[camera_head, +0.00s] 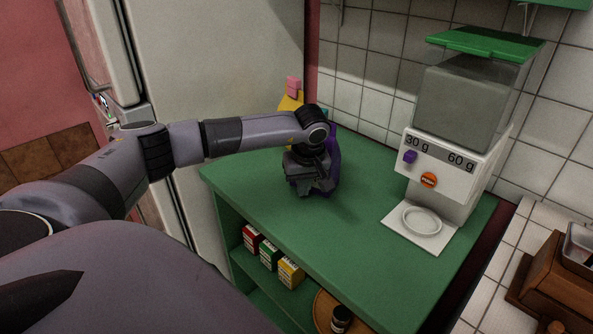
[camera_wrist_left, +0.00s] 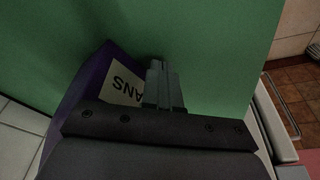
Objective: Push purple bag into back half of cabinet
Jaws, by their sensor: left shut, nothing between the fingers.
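The purple bag (camera_head: 334,150) stands on the green cabinet top (camera_head: 360,230), near its back left, mostly hidden behind my left gripper in the head view. In the left wrist view the bag (camera_wrist_left: 92,78) lies left of the fingers, with a pale label reading "ANS". My left gripper (camera_head: 314,190) points down close over the green top, right beside the bag. Its fingers (camera_wrist_left: 163,68) are together with nothing between them. I cannot tell whether it touches the bag. My right gripper is not in view.
A white dispenser (camera_head: 455,150) with a green lid stands on the right of the top. Small boxes (camera_head: 270,254) and a dark jar (camera_head: 341,318) sit on the open shelf below. A yellow item (camera_head: 290,102) shows behind my wrist. The front of the top is clear.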

